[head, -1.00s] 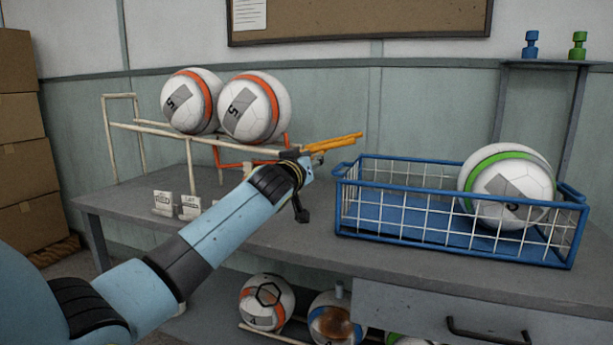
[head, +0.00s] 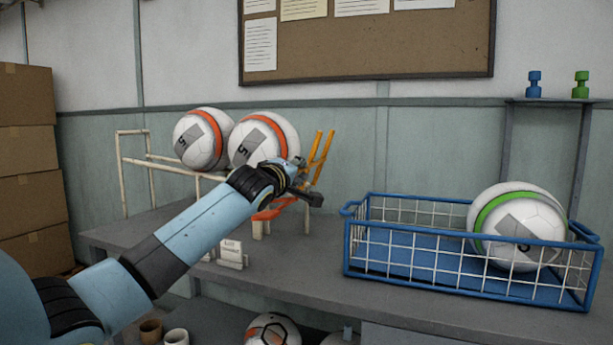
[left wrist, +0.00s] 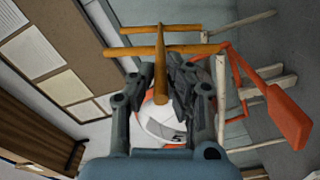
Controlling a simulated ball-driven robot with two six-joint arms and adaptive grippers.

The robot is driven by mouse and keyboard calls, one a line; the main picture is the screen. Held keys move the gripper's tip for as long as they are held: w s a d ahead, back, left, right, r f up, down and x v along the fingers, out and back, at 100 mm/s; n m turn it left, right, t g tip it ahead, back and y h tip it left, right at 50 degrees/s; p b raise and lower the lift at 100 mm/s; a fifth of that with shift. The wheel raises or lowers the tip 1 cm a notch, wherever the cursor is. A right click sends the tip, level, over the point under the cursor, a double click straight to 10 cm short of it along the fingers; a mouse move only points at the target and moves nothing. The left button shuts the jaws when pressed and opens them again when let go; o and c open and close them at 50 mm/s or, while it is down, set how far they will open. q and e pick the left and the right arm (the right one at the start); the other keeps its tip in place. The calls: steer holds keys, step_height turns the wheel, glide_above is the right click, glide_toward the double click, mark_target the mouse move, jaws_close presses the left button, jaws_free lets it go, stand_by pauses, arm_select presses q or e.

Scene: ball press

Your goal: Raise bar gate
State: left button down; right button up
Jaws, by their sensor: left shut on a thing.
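The bar gate (head: 322,147) is a set of yellow-orange bars at the right end of the cream rail rack (head: 134,178). Its bars point steeply upward in the head view. My left gripper (head: 300,174) is shut on the gate, in front of the right-hand ball. In the left wrist view the gate's bars (left wrist: 160,50) form a cross, with one bar between the fingers (left wrist: 160,85). Two white balls with orange bands, a left one (head: 196,140) and a right one (head: 258,135), rest on the rack. My right gripper is not in view.
A red-orange paddle (left wrist: 287,117) hangs beside the rack. Small white label cards (head: 231,255) stand before the rack. Cardboard boxes (head: 25,160) are at left.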

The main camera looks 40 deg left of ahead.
arm_select(q)
steer(key=shift+s+a+r+n+p, duration=0.2)
steer(key=shift+a+n, duration=0.25)
steer(key=shift+a, duration=0.15)
steer(key=shift+s+a+r+n+p, duration=0.1)
steer(key=shift+a+n+p, duration=0.05)
steer(key=shift+a+n, duration=0.35)
steer(key=shift+a, duration=0.15)
steer(key=c, duration=1.3)
jaws_free()
steer(key=shift+c, duration=0.2)
steer(key=shift+f, duration=0.15)
steer(key=shift+a, duration=0.15)
steer(key=shift+s, duration=0.15)
